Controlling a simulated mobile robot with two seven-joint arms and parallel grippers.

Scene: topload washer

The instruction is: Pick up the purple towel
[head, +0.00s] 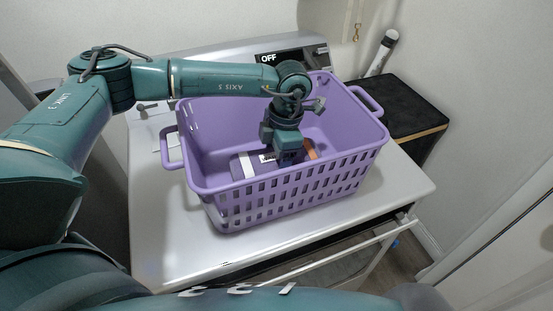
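A purple laundry basket (290,188) with slotted walls stands on top of the washer. Inside it, on the floor, lies a darker purple item with a white stripe (238,168), which looks like the folded purple towel; it is partly hidden by the front wall and my arm. My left gripper (288,158) points down inside the basket at the right end of this item. Its fingers are too small and hidden to tell whether they are open or shut, or touching the towel. My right gripper is not in view.
The grey washer top (165,235) is clear left of and in front of the basket. An orange-brown item (310,149) lies in the basket beside my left gripper. A black-topped stand (402,105) is at the right. The washer's panel (275,58) reads OFF behind the basket.

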